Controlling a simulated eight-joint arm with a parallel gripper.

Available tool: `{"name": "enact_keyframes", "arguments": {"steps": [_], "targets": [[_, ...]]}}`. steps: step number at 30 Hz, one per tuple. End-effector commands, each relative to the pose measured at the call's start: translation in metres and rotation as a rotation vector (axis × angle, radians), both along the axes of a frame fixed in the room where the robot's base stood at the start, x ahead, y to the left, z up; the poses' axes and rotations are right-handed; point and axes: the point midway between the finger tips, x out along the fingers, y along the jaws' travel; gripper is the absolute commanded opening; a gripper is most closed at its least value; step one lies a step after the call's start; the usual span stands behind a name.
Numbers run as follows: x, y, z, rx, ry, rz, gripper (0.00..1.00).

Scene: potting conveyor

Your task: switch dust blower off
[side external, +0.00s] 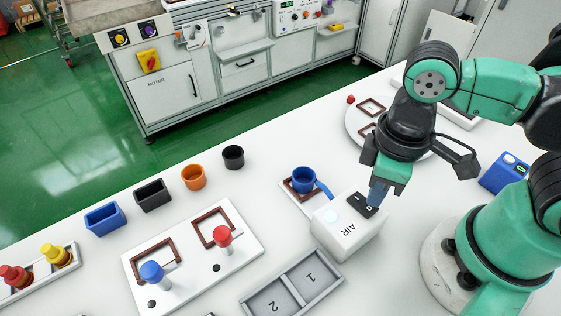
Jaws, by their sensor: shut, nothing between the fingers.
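The dust blower is a white box (350,237) marked AIR, right of the picture's middle. A black rocker switch (362,205) with a white mark sits on its top. A blue nozzle (323,190) points from the box toward a blue cup (303,180) standing in a brown square frame. My gripper (377,197) points down with its fingers shut and empty, at the right end of the switch. The fingertips look to be on or just above the switch; I cannot tell whether they touch. They hide part of it. Which way the rocker is tipped is unclear.
A grey tray (243,300) with numbered compartments lies in front of the blower. A white board (140,257) with brown frames and red and blue knobs is to its left. Several cups and bins stand behind. A round white plate (352,128) is behind my gripper.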

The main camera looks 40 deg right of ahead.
Motion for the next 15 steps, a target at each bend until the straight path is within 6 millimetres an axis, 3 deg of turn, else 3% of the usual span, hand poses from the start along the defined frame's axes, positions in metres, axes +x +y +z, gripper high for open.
{"name": "enact_keyframes", "arguments": {"steps": [15], "targets": [[0.0004, 0.0002, -0.0035, 0.0, 0.0, 0.0, 0.0]]}}
